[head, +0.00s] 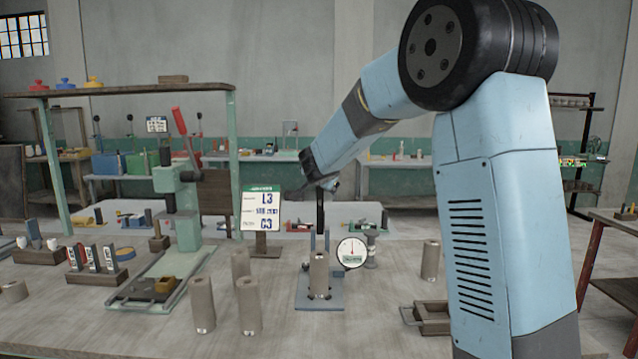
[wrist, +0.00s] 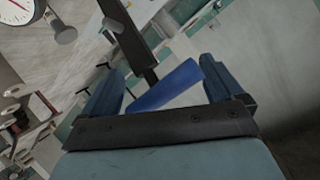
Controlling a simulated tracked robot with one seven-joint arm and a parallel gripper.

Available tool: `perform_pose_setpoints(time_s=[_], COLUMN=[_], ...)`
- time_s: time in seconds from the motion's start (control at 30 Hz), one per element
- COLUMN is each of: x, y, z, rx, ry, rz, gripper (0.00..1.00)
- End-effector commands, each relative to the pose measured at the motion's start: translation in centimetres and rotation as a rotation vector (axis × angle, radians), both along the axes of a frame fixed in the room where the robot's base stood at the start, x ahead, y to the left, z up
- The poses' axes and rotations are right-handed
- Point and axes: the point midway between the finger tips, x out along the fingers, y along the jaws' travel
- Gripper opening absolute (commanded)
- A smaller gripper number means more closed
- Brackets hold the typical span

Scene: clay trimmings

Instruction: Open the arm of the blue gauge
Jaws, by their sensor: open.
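The blue gauge (head: 319,301) stands on the bench in front of me, with a blue-grey base and a pale clay cylinder at it. A round white dial (head: 351,253) with a red needle is beside it; the dial also shows at the top left of the wrist view (wrist: 17,11). A dark upright arm (head: 320,212) rises behind the cylinder. In the wrist view a dark bar (wrist: 128,38) leads to a blue bar (wrist: 165,88) lying slantwise between my fingers. My gripper (wrist: 162,68) is open around the blue bar; contact cannot be told.
A sign card (head: 262,211) stands left of the gauge. Clay cylinders (head: 249,305) and a green press (head: 185,215) are further left. A wooden tray (head: 430,318) and another cylinder (head: 430,260) are at the right. Bare bench lies in front of the gauge.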

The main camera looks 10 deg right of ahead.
Motion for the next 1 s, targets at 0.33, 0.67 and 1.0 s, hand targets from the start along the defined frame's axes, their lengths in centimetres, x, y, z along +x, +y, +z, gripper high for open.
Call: perform_pose_setpoints(time_s=[0.33,0.67,1.0], x=[-4.9,-9.8,-11.9], y=[0.8,1.7,2.1], z=[2.2,4.2,5.1], rx=[0.001,0.000,-0.002], ry=[-0.001,0.001,0.003], rz=[0.001,0.002,0.003], gripper=[0.94,0.94,0.94])
